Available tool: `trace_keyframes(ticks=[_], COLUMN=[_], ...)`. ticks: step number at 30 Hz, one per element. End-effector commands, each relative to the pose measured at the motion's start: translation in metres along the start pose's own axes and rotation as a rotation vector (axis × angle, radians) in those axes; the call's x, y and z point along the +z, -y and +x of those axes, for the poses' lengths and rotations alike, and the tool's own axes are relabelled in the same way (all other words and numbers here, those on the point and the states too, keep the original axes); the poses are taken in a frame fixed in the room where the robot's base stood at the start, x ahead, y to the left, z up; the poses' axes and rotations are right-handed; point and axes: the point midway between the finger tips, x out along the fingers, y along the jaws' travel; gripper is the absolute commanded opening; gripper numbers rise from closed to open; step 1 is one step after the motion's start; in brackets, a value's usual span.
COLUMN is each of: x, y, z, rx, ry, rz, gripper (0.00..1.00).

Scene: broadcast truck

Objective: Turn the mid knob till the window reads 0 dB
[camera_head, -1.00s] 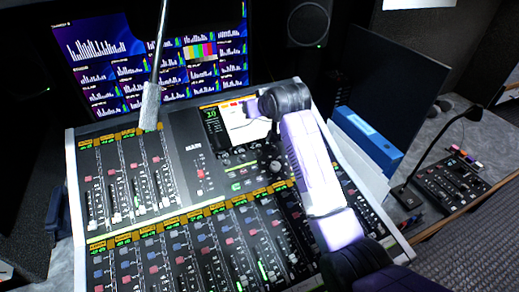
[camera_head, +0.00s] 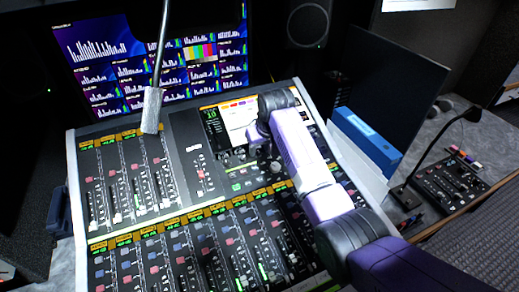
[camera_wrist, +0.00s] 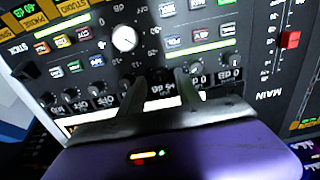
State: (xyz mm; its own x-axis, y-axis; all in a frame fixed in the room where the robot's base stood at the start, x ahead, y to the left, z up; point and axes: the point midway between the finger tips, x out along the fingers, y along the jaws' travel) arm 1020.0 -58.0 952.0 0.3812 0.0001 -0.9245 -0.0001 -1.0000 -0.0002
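The mixing console (camera_head: 190,150) carries a lit screen (camera_head: 238,122) with a small dark window (camera_head: 211,114) of green digits at its left, too small to read surely. Below the screen is a row of small knobs. In the wrist view several black knobs (camera_wrist: 70,95) stand in a row, with one (camera_wrist: 196,70) near the right finger. My gripper (camera_wrist: 160,80) has its two fingers apart, reaching down at this row. I cannot make out a knob held there, and the mid knob's label is not readable.
A pale round knob (camera_wrist: 124,38) and coloured buttons lie beyond the fingers. A red fader cap (camera_wrist: 290,40) is at the right. In the head view, a grey microphone (camera_head: 152,110) hangs over the console, and a blue binder (camera_head: 368,140) stands right of it.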

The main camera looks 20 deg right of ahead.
Motion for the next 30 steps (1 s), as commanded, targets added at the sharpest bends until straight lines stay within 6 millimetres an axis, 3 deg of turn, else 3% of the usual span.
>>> trace_keyframes(ticks=[6,14,15,21,30], x=[0.000,0.000,0.000,0.000,0.000], y=[0.000,0.000,0.000,0.000,0.000], z=[0.014,0.016,0.016,0.016,0.015], rx=[0.000,0.000,0.000,0.000,0.000], ry=[-0.001,-0.002,-0.002,-0.001,-0.001], rz=[0.000,0.000,0.000,0.000,-0.014], gripper=[0.40,0.40,0.38,0.00,0.00])
